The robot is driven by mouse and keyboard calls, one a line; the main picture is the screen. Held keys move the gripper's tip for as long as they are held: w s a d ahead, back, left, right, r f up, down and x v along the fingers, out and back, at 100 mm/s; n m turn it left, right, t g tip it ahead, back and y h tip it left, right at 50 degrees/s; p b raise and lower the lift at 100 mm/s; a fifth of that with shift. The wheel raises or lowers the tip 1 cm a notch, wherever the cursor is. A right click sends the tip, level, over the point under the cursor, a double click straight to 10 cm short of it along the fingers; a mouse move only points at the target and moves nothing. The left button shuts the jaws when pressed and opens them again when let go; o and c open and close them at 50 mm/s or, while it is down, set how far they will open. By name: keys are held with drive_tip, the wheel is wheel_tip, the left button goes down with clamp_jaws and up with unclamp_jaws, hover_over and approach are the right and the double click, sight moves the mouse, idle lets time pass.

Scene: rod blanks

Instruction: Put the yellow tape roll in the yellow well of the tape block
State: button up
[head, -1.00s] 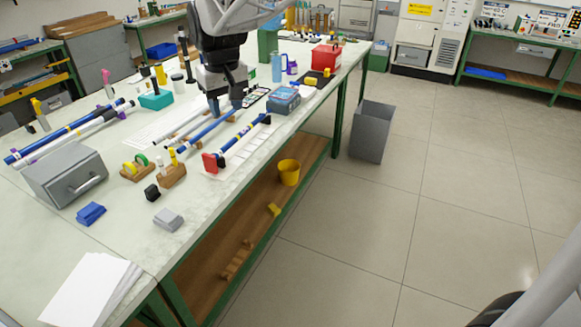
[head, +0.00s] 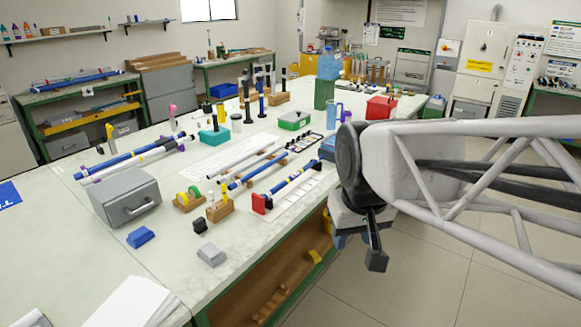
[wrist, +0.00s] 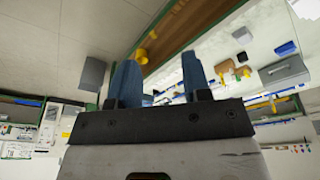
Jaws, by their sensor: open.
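The tape block (head: 190,208) is a small wooden block near the middle of the table, right of the grey drawer box. A yellow tape roll (head: 182,199) and a green tape roll (head: 194,191) stand upright at it, side by side. The picture is too small to tell whether the yellow roll is seated in a well or what colours the wells have. My gripper (head: 351,240) is beyond the table's right edge, far from the block. In the wrist view its two blue fingers (wrist: 159,80) are apart with nothing between them.
A wooden holder (head: 220,210) with yellow and white pieces stands right of the tape block. A black piece (head: 200,226), grey block (head: 211,255) and blue block (head: 140,237) lie in front. The grey drawer box (head: 125,200) stands left. Rods lie behind.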

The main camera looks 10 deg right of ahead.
drive_tip(key=s+d+f, duration=0.1)
drive_tip(key=s+f, duration=0.2)
drive_tip(key=s, duration=0.3)
drive_tip(key=shift+d+m, duration=0.15)
drive_tip(key=shift+m, duration=0.25)
idle(0.9)
